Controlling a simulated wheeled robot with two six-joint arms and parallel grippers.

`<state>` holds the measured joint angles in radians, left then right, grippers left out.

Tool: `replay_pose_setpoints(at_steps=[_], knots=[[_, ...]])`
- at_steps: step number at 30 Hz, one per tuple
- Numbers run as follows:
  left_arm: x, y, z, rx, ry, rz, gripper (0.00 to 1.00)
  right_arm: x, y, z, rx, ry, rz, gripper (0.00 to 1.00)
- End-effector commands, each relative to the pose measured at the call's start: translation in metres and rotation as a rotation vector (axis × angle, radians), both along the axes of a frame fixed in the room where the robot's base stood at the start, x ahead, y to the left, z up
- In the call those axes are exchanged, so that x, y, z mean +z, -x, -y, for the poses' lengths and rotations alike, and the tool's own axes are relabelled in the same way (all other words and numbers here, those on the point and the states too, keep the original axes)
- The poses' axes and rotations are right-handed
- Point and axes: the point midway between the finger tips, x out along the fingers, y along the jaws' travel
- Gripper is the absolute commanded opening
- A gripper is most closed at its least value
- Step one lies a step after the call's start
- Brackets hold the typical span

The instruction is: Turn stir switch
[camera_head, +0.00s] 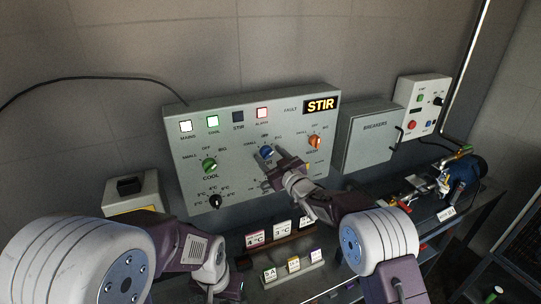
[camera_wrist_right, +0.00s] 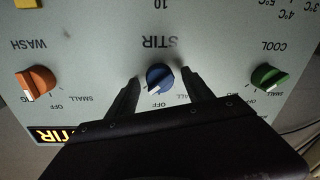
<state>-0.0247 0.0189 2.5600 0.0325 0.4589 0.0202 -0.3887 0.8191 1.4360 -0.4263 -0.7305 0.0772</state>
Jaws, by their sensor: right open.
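The stir switch (camera_head: 266,152) is a blue knob in the middle of the grey control panel (camera_head: 180,118). In the right wrist view, which shows the panel upside down, the blue knob (camera_wrist_right: 159,77) has its white mark pointing down and slightly left. My right gripper (camera_head: 279,160) is at the panel, just beside the knob in the head view. In the right wrist view its open fingers (camera_wrist_right: 159,84) stand on either side of the knob, with gaps showing. The STIR lamp (camera_head: 238,117) is dark. My left arm is at lower left; its fingers do not show.
A green COOL knob (camera_head: 209,165) and an orange WASH knob (camera_head: 315,141) flank the stir knob. A black temperature knob (camera_head: 215,201) is below. A breaker box (camera_head: 372,143) stands to the right. Number cards (camera_head: 256,239) stand in front of the panel.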

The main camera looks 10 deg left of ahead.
Motion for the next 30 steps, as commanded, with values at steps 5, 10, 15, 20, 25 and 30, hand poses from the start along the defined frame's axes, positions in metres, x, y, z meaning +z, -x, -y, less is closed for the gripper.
replay_pose_setpoints(at_steps=[5,10,15,20,25,30], knots=[[0.0,0.0,0.0,0.0,0.0,0.0,0.36,0.0,0.0,0.0,0.0,0.0,0.0,0.6],[0.0,0.0,0.0,0.0,0.0,0.0,0.36,0.0,0.0,0.0,0.0,0.0,0.0,0.12],[-0.001,0.0,0.0,0.0,0.0,0.0,0.36,0.0,0.0,0.0,-0.001,0.002,0.003,0.0],[-0.006,0.0,0.0,0.0,0.0,0.0,0.36,-0.001,0.0,0.0,0.0,0.027,0.021,0.0],[-0.02,0.0,0.0,0.0,0.0,0.0,0.36,-0.002,0.0,0.001,-0.001,0.097,0.071,0.0],[-0.037,0.0,0.0,0.0,0.0,0.0,0.36,-0.002,0.0,0.001,-0.001,0.211,0.15,0.0]])
